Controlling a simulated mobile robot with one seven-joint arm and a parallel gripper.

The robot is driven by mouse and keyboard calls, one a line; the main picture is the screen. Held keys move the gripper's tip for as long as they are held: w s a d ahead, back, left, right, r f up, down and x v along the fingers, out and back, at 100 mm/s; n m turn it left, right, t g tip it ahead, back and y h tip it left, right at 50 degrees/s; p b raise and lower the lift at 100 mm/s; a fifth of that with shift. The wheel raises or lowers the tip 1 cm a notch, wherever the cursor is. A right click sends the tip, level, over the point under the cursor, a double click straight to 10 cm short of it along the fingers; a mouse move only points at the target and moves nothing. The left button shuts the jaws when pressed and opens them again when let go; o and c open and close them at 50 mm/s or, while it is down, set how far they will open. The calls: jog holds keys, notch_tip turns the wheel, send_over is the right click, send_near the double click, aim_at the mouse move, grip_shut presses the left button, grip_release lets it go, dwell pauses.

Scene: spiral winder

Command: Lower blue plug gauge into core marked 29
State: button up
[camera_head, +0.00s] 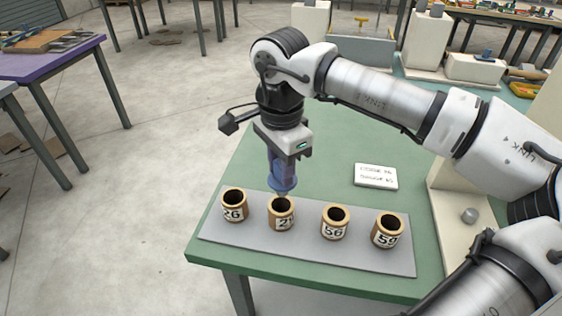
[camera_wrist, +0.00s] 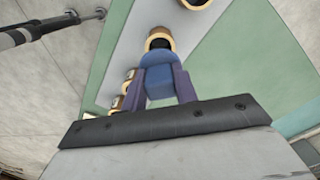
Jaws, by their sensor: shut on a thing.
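My gripper (camera_head: 283,170) points straight down and is shut on the blue plug gauge (camera_head: 284,182). The gauge is upright, directly over the second core from the left (camera_head: 281,216). Its lower tip is at that core's mouth; I cannot tell whether it is inside. That core's label shows a 2 and a second digit turned partly out of sight. In the wrist view, the gauge (camera_wrist: 160,80) sits between the purple fingers of my gripper (camera_wrist: 160,72), with a core's dark mouth (camera_wrist: 160,43) just beyond it.
Cores marked 26 (camera_head: 234,207), 56 (camera_head: 335,223) and 59 (camera_head: 388,231) stand on the same grey plate (camera_head: 300,254). A white card (camera_head: 376,176) lies behind them on the green table (camera_head: 330,150). The table's left edge is close to the plate.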

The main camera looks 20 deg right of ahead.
aim_at(281, 191)
jog(key=shift+f+b, duration=2.25)
jog(key=shift+f, duration=1.15)
jog(key=o, duration=1.1)
jog(key=shift+c, duration=0.2)
notch_tip(281, 191, up, 14)
jog(key=p, duration=0.9)
jog(key=shift+f, duration=0.1)
